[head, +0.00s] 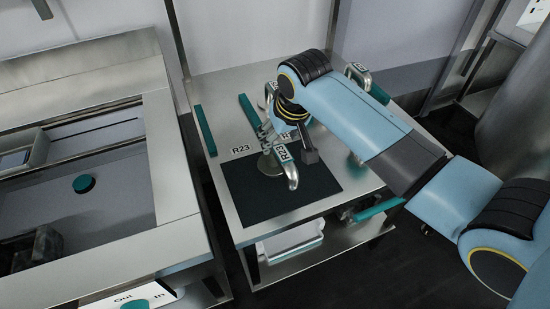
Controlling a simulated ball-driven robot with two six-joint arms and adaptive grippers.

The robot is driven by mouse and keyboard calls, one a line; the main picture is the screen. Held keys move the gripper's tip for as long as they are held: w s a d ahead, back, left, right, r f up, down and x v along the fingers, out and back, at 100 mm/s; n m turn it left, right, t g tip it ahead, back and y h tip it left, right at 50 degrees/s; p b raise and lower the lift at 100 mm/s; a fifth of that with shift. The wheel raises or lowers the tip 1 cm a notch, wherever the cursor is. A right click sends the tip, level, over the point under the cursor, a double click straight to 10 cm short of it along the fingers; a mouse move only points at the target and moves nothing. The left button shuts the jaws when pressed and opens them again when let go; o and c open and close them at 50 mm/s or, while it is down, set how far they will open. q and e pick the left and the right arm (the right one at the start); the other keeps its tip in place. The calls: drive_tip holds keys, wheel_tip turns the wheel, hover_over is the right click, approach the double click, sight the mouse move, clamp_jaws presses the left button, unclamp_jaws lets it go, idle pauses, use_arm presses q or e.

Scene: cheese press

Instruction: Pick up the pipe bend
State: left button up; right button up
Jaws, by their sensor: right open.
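A shiny metal pipe bend (291,177) with R23 labels lies at the dark mat on the steel table, below my right gripper. A round grey flange-like piece (270,164) shows beside it; I cannot tell whether it is part of the bend. My right gripper (300,142) is open, pointing down over the bend. One dark finger shows to the right of the bend. The wrist and arm hide part of the bend, and I cannot tell whether the fingers touch it. My left gripper is not in view.
The dark mat (310,192) has free room at its front. Teal bars (205,130) lie on the table (225,90). Another metal pipe piece (358,75) stands at the back right. A steel basin (172,165) stands left. A white tray (290,241) sits on the lower shelf.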

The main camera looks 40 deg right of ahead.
drive_tip(key=b+x, duration=0.1)
drive_tip(key=x, duration=0.7)
drive_tip(key=shift+w+a+r, duration=0.1)
drive_tip(key=shift+w+a, duration=0.1)
drive_tip(key=shift+r, duration=0.1)
clamp_jaws()
